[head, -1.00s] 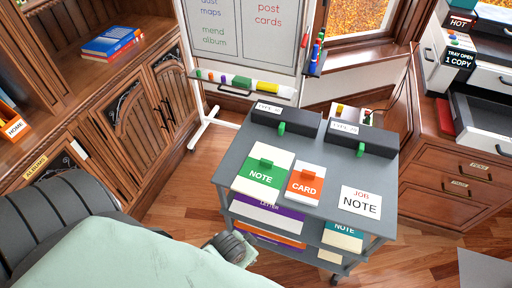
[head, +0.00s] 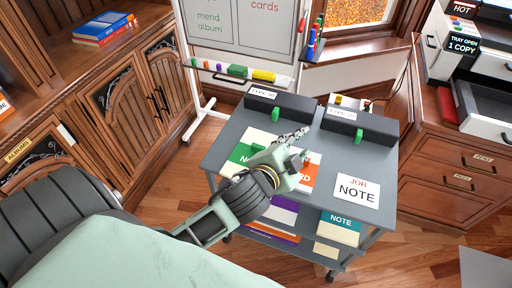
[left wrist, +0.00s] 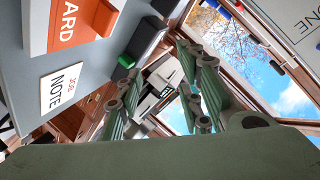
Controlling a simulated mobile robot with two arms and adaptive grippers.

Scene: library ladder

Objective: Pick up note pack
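The green and white note pack (head: 243,153) lies on the top of the grey cart (head: 225,135), partly hidden behind my left gripper. My left gripper (head: 301,144) is above the cart top, over the orange and white card pack (head: 311,171) and right of the note pack. Its fingers are spread with nothing between them, as the left wrist view also shows. The note pack is not visible in the left wrist view; the card pack (left wrist: 72,22) is. My right gripper is not in view.
A "JOB NOTE" card (head: 357,190) lies at the cart's right front. Two dark boxes with green tabs (head: 283,106) (head: 358,125) stand along its back edge. A teal note pack (head: 340,226) is on a lower shelf. A whiteboard (head: 240,30) stands behind.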

